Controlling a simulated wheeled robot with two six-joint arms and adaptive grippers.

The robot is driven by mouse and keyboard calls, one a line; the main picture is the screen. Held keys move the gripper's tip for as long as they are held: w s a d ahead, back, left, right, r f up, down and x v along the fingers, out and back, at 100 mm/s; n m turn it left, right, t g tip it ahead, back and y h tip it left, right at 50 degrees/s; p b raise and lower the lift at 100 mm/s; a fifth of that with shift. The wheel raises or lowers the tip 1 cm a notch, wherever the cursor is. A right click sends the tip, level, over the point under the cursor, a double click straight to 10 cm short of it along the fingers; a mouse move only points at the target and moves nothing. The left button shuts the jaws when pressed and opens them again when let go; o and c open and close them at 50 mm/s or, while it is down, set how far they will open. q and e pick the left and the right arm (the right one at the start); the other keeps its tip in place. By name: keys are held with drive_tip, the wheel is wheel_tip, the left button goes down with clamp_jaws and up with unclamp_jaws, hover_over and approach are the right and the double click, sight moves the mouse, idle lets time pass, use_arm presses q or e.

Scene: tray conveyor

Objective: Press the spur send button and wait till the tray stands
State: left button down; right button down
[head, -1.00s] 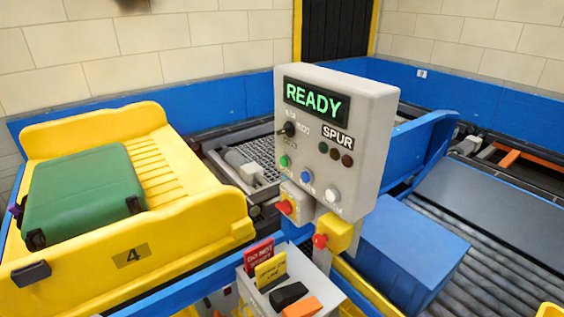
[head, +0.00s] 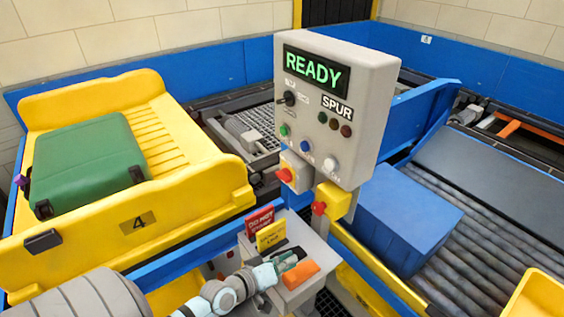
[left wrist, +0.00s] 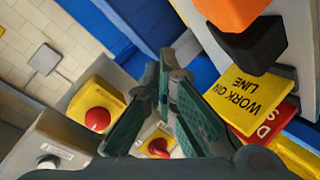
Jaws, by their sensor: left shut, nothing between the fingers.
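The grey control box (head: 340,110) shows READY in green on its display (head: 313,70). Below are a green button (head: 284,130), a blue button (head: 306,146) and a white button (head: 331,165); their small labels are unreadable, so I cannot tell which is spur send. Three dim lamps sit under the SPUR label (head: 337,107). The yellow tray (head: 205,190), marked 4, holds a green suitcase (head: 90,165). My left gripper (head: 290,260) is shut and empty, below the box, over the small card holder; its fingers also show in the left wrist view (left wrist: 166,75). My right gripper is not in view.
Red mushroom buttons (head: 284,175) (head: 319,208) sit under the box. The card holder (head: 305,290) carries red and yellow cards (head: 271,235), a black piece and an orange piece (head: 300,275). A blue case (head: 405,215) lies on the rollers at right.

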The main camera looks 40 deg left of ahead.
use_arm(q)
drive_tip(key=w+a+r+n+t+y, duration=0.2)
drive_tip(key=w+a+r+n+t, duration=0.15)
drive_tip(key=r, duration=0.35)
drive_tip(key=w+a+r+n+t+y, duration=0.1)
drive_tip(key=w+a+r+n+t, duration=0.1)
drive_tip(key=a+r+n, duration=0.45)
drive_tip(key=n+t+y, duration=0.1)
drive_tip(key=n+y, duration=0.3)
approach(284, 131)
wheel_tip(284, 131, down, 3)
drive_tip(key=s, duration=0.2)
drive_tip(key=s+a+r+n+g+y, duration=0.1)
drive_tip(key=a+r+n+y, duration=0.2)
drive_tip(key=a+n+y, duration=0.2)
drive_tip(key=a+n, duration=0.2)
drive_tip(key=n, duration=0.1)
drive_tip(key=shift+r+g+p, duration=0.35)
drive_tip(key=shift+p, duration=0.05)
drive_tip(key=shift+d, duration=0.1)
drive_tip(key=w+d+b, duration=0.1)
drive_tip(key=w+d, duration=0.1)
drive_tip(key=w, duration=0.6)
drive_tip(key=shift+w+d+b, duration=0.2)
drive_tip(key=shift+d+b, duration=0.05)
drive_tip(key=shift+b, duration=0.1)
